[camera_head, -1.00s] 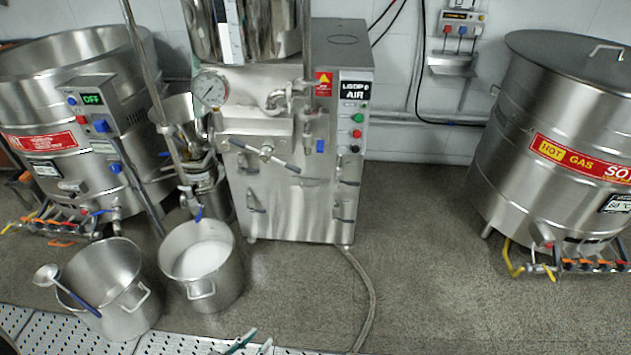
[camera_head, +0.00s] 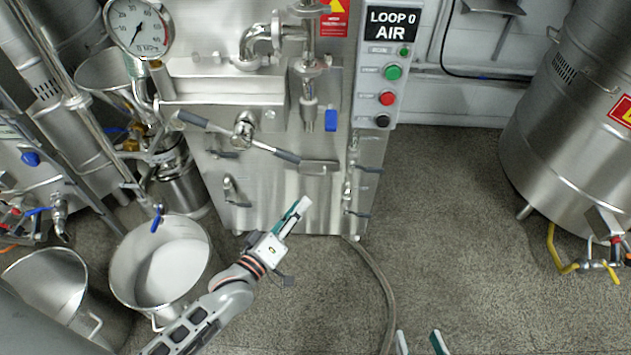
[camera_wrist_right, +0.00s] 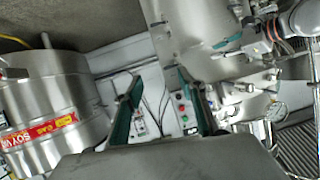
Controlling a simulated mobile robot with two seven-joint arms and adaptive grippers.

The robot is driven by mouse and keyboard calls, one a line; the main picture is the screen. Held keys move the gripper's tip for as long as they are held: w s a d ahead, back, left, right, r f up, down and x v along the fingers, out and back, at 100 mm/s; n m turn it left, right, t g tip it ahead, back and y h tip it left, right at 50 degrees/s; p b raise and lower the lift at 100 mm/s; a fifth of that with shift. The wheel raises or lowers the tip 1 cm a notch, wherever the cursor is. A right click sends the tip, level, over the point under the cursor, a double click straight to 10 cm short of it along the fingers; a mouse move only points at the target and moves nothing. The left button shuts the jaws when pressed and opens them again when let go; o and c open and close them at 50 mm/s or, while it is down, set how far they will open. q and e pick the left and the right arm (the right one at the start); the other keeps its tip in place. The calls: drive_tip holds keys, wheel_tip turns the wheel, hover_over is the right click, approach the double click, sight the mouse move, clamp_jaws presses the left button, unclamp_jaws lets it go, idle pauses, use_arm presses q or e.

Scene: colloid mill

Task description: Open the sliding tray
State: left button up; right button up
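The steel colloid mill (camera_head: 270,185) stands in front of me. I cannot single out the sliding tray with certainty; a small flat metal plate (camera_head: 320,166) projects from the mill's front, near the end of a black-gripped crossbar handle (camera_head: 243,130). My left gripper (camera_head: 298,210) is in front of the mill's lower front, below that plate, with no visible contact. Its fingers are seen nearly edge-on, so their gap is unclear. My right gripper (camera_head: 420,342) is at the bottom edge, fingers apart and empty.
A steel pot with white contents (camera_head: 165,262) stands left of my left arm, and an empty pot (camera_head: 50,285) beside it. A hose (camera_head: 382,285) runs along the floor. A large steel kettle (camera_head: 575,130) stands at right.

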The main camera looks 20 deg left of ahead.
use_arm(q)
drive_tip(key=w+a+f+n+t+y+b, duration=0.1)
drive_tip(key=w+a+f+n+t+b, duration=0.15)
drive_tip(key=w+f+n+b, duration=0.6)
drive_tip(key=a+x, duration=0.1)
drive_tip(key=x, duration=0.6)
drive_tip(key=shift+w+a+m+y, duration=0.25)
drive_tip(key=shift+w+m+y, duration=0.1)
drive_tip(key=shift+w, duration=0.1)
use_arm(e)
drive_tip(key=shift+s+a+f+m+y, duration=0.2)
drive_tip(key=shift+s+a+f+m, duration=0.05)
drive_tip(key=shift+a+f+m, duration=0.7)
drive_tip(key=shift+s+a+f+m+y, duration=0.2)
drive_tip(key=shift+a+f+m, duration=0.65)
drive_tip(key=shift+f+m, duration=0.15)
use_arm(q)
drive_tip(key=shift+f+g, duration=0.1)
drive_tip(key=shift+g, duration=0.15)
clamp_jaws()
